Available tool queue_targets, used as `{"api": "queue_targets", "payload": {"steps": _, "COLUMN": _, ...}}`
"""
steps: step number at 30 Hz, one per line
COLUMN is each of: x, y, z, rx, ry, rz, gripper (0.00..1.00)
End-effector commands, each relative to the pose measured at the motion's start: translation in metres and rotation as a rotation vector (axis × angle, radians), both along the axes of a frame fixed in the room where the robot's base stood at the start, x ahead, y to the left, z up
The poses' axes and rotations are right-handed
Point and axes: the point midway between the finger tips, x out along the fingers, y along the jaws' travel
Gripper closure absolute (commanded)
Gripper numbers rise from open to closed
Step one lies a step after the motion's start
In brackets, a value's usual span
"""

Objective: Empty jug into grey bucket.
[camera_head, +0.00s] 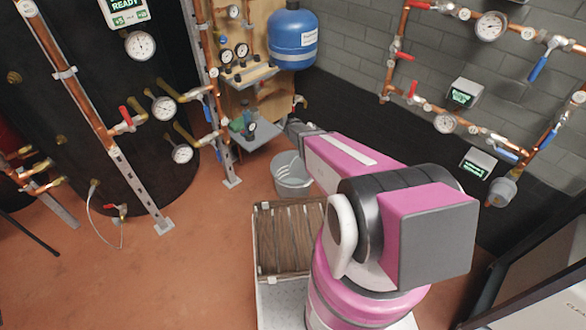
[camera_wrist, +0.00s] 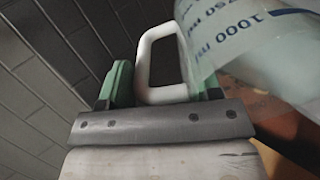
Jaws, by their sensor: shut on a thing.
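The jug (camera_wrist: 250,45) is clear plastic with blue millilitre markings and a white handle (camera_wrist: 145,62). It fills the upper right of the wrist view; its mouth and contents are out of frame. My gripper (camera_wrist: 162,92), with green fingers, is shut on the handle. In the head view I cannot make out the jug or the fingers, as my pink arm reaches away past the bucket. The grey bucket (camera_head: 291,186) stands on the floor just left of my arm, its right side partly covered by the arm. Curved pale lines show inside its rim.
A slatted wooden crate (camera_head: 284,240) lies in front of the bucket. A small grey shelf (camera_head: 258,136) and a blue tank (camera_head: 292,40) are behind it. Copper pipes with gauges (camera_head: 490,25) run along the right wall. Reddish floor (camera_head: 195,265) is clear at left.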

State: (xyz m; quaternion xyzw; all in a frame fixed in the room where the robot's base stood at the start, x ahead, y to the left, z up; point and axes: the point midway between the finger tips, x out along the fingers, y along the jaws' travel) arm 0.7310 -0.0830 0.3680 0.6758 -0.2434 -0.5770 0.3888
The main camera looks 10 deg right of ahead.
Motion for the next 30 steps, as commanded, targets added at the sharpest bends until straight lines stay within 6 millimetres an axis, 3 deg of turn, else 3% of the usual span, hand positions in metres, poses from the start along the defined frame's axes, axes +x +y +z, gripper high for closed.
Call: {"api": "queue_targets", "payload": {"steps": 30, "x": 0.0018, "y": 0.0, "z": 0.0006, "rx": -0.039, "ry": -0.01, "rz": 0.0, "gripper": 1.0}}
